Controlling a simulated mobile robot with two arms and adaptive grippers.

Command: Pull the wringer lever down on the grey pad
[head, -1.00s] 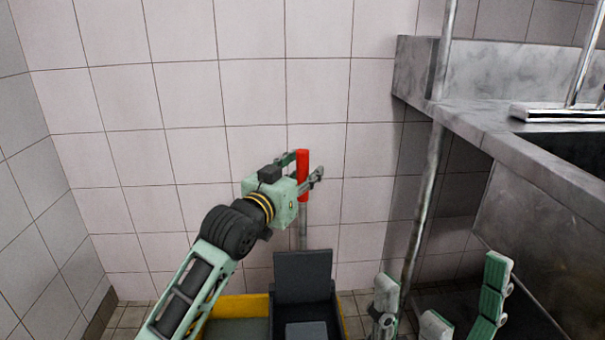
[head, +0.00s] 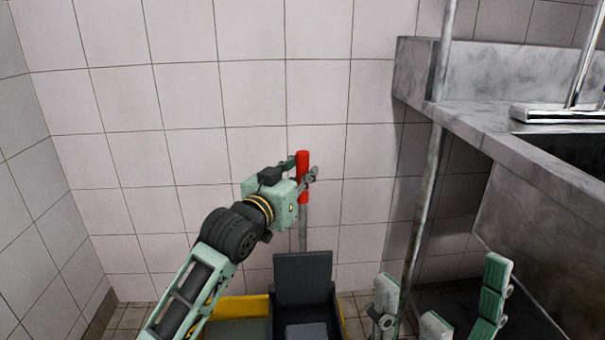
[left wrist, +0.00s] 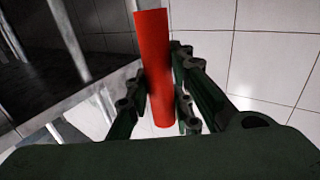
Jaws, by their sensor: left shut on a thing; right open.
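The wringer lever is a grey metal rod with a red grip (head: 302,160), standing upright in the head view in front of the tiled wall. My left gripper (head: 305,180) is shut on the red grip, which also shows between its fingers in the left wrist view (left wrist: 155,70). Below the lever stand the dark grey wringer (head: 302,280) and a yellow bucket (head: 240,303), partly cut off by the frame's lower edge. My right gripper (head: 440,290) is open and empty at the lower right. I cannot make out a grey pad.
A steel sink counter (head: 480,135) takes up the right side, with a metal pole (head: 430,190) in front of its left end. The tiled wall behind and left of the lever is bare.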

